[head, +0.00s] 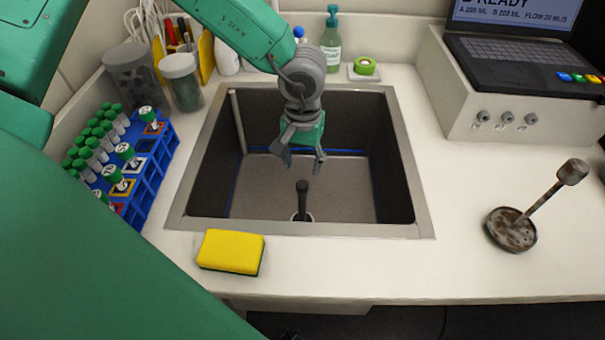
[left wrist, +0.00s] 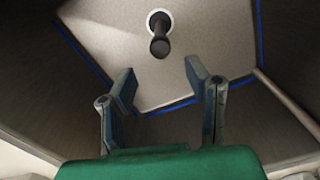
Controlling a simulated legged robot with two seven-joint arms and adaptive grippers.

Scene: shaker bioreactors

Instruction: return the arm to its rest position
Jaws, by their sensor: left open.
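My left gripper (head: 302,160) hangs over the sink (head: 428,222), with its arm coming in from the upper left. Its two fingers are spread and nothing is between them. In the left wrist view the open fingers (left wrist: 158,90) point down at the sink floor. A dark upright plug or handle (head: 302,200) stands in a round drain on the sink floor, below and apart from the fingers; it also shows in the left wrist view (left wrist: 159,42). My right gripper is not in view.
A blue rack (head: 150,180) of green-capped tubes stands left of the sink. A yellow sponge (head: 231,251) lies at its front edge.

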